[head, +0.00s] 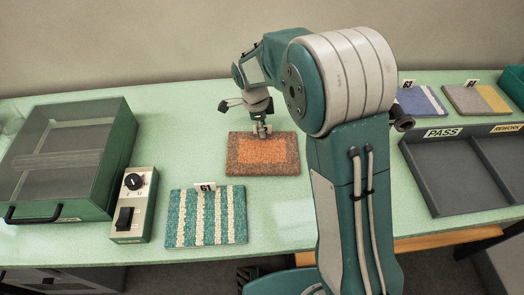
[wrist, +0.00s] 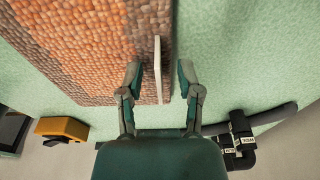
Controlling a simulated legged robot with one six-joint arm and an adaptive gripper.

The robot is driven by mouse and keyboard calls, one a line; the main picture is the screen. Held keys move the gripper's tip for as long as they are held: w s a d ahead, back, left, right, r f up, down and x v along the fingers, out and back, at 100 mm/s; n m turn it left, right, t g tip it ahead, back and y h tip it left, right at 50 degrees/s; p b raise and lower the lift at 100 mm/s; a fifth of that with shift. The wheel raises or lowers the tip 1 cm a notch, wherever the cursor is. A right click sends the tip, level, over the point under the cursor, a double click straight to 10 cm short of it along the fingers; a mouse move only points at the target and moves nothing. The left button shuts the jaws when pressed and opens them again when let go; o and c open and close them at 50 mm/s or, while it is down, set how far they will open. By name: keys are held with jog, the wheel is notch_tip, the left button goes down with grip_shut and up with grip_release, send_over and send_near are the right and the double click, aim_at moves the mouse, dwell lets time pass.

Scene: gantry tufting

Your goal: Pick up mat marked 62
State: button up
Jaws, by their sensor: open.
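An orange mat with a brown border (head: 245,152) lies flat on the pale green table. Its number cannot be read in either view. My gripper (head: 262,131) is over the mat's far edge, open and empty. In the wrist view the orange mat (wrist: 75,50) fills the upper left. A thin white tag (wrist: 158,70), seen edge-on, stands near the mat's edge. The fingers of my gripper (wrist: 160,80) are apart on either side of this tag, the left one over the mat and the right one just past its edge. Whether they touch anything I cannot tell.
A teal striped mat tagged 61 (head: 206,220) lies in front, beside a switch box (head: 133,205) and a green clear-lidded case (head: 112,150). Mats 63 (head: 408,98) and 64 (head: 470,97) lie at the back right, behind the dark PASS tray (head: 423,163).

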grip_shut()
